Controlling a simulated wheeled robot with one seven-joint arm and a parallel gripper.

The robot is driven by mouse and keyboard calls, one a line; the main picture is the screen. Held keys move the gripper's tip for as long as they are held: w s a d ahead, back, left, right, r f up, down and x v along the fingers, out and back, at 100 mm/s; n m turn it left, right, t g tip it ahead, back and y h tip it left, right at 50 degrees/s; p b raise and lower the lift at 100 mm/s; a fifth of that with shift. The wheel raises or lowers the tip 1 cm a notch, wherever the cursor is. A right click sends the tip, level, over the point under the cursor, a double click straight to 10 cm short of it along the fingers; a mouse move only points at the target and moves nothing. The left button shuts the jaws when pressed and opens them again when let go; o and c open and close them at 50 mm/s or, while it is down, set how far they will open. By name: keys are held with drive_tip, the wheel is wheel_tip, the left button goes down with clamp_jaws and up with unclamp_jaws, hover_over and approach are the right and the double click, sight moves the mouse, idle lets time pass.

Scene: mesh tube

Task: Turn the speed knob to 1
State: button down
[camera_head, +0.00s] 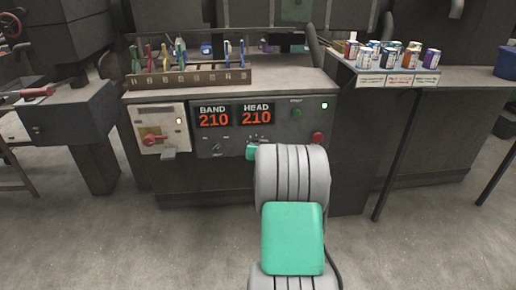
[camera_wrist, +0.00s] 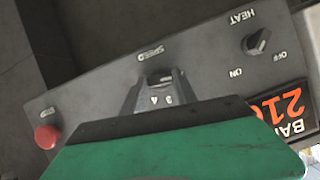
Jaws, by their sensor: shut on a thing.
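The speed knob is on the dark control panel (camera_head: 285,128), under the lit displays. My gripper (camera_wrist: 155,92) is at the panel, right under the SPEED label in the upside-down wrist view, and is shut on the speed knob. The fingers and green gripper body hide the knob itself, so its pointer cannot be read. Two scale digits, which look like 3 and 4, show between the fingers. In the head view, my grey and green arm covers the panel's lower middle, and a bit of the green gripper (camera_head: 251,153) shows there.
The heat knob (camera_wrist: 257,40) with OFF and ON marks sits beside the speed knob. A red button (camera_wrist: 46,137) is on its other side. The displays (camera_head: 235,115) read BAND 210 and HEAD 210. A red-handled switch box (camera_head: 156,137) is at left.

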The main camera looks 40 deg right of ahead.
idle(0.3)
drive_tip(key=c, duration=1)
unclamp_jaws()
drive_tip(key=shift+o, duration=0.2)
drive_tip(key=p+v, duration=0.2)
drive_tip(key=v, duration=0.5)
drive_tip(key=shift+s+a, duration=0.25)
drive_tip(key=shift+s, duration=0.1)
drive_tip(key=shift+r, duration=0.1)
